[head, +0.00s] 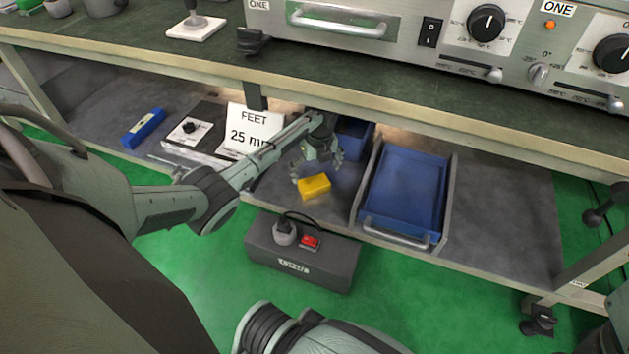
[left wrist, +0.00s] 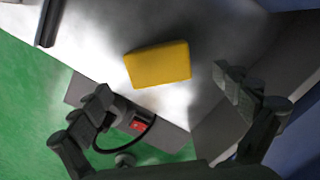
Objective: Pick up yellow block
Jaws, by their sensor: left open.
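The yellow block (head: 314,187) lies on the grey lower shelf near its front edge, in the head view. In the left wrist view the yellow block (left wrist: 158,65) sits beyond and between my fingertips, apart from them. My left gripper (head: 316,170) is open and empty, just above and behind the block in the head view. Its two fingers (left wrist: 165,88) stand wide apart in the left wrist view. My right gripper does not show in the head view.
A blue tray (head: 446,190) with a metal handle stands right of the block. A dark box with a red switch (head: 300,258) stands in front of the shelf. A FEET sign (head: 252,130) and a blue block (head: 143,128) are to the left. The upper bench (head: 400,105) overhangs the shelf.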

